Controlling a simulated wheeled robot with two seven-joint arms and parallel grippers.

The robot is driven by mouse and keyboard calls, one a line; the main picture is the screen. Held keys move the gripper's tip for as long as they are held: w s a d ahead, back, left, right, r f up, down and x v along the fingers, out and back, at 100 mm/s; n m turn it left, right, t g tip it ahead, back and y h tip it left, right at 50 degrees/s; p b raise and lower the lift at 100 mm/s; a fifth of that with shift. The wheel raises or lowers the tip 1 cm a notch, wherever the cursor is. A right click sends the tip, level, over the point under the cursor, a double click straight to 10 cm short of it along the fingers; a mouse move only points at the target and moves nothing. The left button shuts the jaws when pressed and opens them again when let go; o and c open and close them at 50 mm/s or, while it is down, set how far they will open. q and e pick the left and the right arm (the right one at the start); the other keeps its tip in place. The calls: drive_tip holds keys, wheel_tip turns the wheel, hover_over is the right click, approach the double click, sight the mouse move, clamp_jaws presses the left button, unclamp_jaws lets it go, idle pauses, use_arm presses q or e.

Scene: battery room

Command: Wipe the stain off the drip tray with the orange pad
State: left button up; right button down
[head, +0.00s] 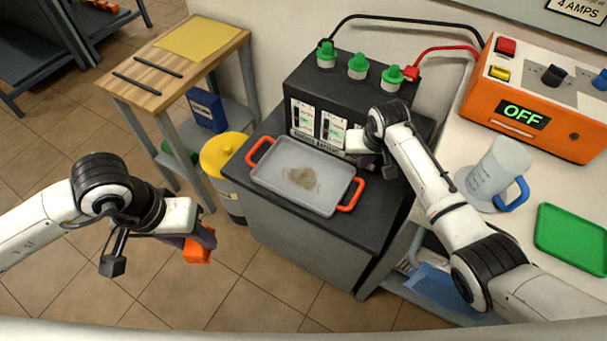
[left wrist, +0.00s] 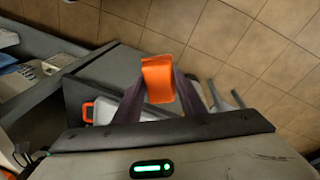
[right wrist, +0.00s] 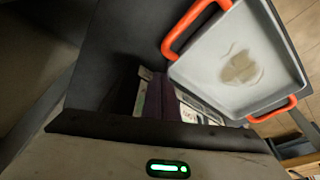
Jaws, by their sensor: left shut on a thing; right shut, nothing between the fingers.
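The grey drip tray (head: 267,183) with orange handles lies on the dark cabinet top in front of the battery. My left gripper (head: 203,245) is shut on the orange pad (head: 197,252), in the air left of the cabinet and apart from the tray. The pad shows between the fingers in the left wrist view (left wrist: 158,80). My right gripper (head: 362,158) is shut and empty, close to the battery front and the tray's back right corner.
The black battery (head: 300,80) with green caps stands behind the tray. A yellow bin (head: 222,155) is left of the cabinet. On the right counter are a jug (head: 492,172), a green tray (head: 572,240) and an orange charger (head: 540,125) reading OFF. A wooden bench (head: 150,92) stands at the left.

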use_arm(q)
drive_tip(key=shift+f+b, duration=0.6)
drive_tip(key=shift+f, duration=0.05)
use_arm(e)
drive_tip(key=shift+f, duration=0.95)
use_arm(q)
drive_tip(key=shift+r, duration=0.15)
use_arm(e)
drive_tip(key=shift+r, duration=0.1)
